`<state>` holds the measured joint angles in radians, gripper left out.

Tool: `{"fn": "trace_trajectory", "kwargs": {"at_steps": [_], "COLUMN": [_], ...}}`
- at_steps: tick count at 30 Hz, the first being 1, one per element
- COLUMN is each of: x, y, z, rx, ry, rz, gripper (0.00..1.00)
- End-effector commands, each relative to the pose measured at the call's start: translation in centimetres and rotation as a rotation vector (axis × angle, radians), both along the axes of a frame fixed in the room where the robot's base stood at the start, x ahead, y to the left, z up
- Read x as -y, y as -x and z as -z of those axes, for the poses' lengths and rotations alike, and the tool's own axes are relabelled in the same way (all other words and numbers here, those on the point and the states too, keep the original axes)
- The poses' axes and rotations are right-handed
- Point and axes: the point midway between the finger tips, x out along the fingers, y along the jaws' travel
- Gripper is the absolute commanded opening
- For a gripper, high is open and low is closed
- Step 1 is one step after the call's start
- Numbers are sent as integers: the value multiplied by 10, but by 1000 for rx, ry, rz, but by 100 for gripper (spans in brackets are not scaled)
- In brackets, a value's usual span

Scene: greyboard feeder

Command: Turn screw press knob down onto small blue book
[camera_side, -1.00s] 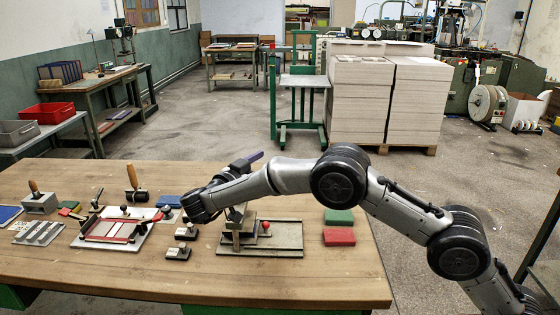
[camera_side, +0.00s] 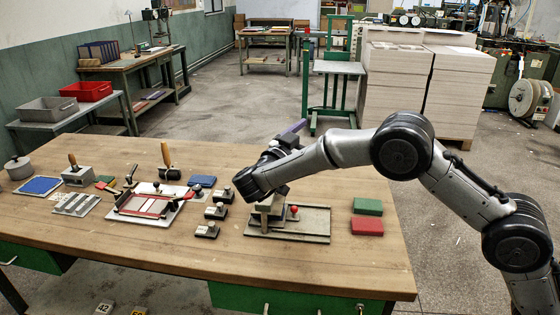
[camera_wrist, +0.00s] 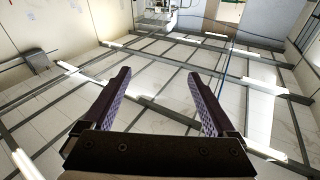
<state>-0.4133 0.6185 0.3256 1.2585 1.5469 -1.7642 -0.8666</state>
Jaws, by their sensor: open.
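A small dark blue book (camera_side: 202,181) lies flat on the bench, left of my wrist in the side view. A grey block mechanism (camera_side: 270,208) with a red ball knob (camera_side: 293,209) stands on a flat grey-green base beneath my wrist, which hides its upper part. I cannot tell for sure which device is the screw press. My gripper (camera_wrist: 160,74) is open and empty in the wrist view, with bare ceiling between its fingers. In the side view one purple finger (camera_side: 293,128) shows above my wrist, pointing up and away from the bench, apart from the book.
A red-framed board (camera_side: 145,204), several small black-and-grey blocks (camera_side: 207,230) and a wooden-handled tool (camera_side: 168,160) stand near the book. A green book (camera_side: 368,206) and a red book (camera_side: 367,226) lie at right. The bench's front strip is clear.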

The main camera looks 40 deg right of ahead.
Motion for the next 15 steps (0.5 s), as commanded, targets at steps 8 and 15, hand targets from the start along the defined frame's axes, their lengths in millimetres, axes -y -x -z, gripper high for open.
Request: {"fn": "trace_trajectory", "kwargs": {"at_steps": [8, 15], "x": [42, 47], "y": [-59, -97], "z": [-47, -58], "rx": [238, 321], "ry": [290, 453], "rz": [-319, -695], "gripper": [91, 91]}}
